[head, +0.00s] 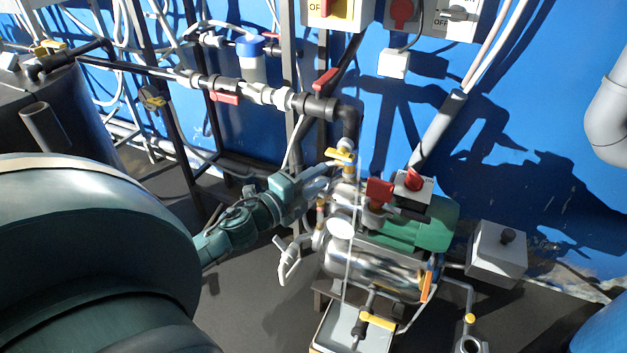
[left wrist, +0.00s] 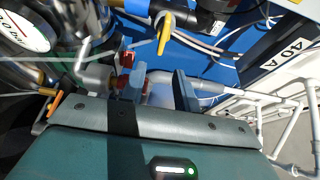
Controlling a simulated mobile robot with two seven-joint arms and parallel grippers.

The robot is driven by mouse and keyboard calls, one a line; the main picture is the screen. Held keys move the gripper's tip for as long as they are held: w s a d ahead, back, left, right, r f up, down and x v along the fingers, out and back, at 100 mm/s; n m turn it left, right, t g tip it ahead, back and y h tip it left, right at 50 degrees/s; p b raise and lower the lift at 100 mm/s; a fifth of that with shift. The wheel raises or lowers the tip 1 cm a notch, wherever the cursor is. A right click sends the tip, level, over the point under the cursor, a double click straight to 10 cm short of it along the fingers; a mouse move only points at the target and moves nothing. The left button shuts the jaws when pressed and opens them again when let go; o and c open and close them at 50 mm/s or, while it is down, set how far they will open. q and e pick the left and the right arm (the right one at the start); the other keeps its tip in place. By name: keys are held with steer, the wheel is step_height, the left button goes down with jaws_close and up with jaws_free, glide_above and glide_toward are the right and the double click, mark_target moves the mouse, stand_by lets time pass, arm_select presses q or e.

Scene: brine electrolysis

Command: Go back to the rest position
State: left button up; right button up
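My left gripper (head: 318,184) reaches in from the left, beside the pump set with its green motor (head: 430,222) and shiny metal cylinder (head: 375,268). Its fingers (left wrist: 155,88) stand apart in the left wrist view, so it is open. Pipework shows between and behind the fingers; I see nothing gripped. A yellow valve handle (head: 341,155) is just above and right of the fingers in the head view. A yellow handle (left wrist: 165,32) also shows ahead of the fingers in the left wrist view. My right gripper is in neither view.
A dark pipe with red valve handles (head: 225,96) runs above the gripper. A grey box with a black knob (head: 497,252) stands right of the pump. A pressure gauge (left wrist: 22,26) is near the left finger. Dark floor (head: 250,300) is open below the arm.

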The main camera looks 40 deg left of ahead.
arm_select(q)
steer(key=shift+s, duration=0.3)
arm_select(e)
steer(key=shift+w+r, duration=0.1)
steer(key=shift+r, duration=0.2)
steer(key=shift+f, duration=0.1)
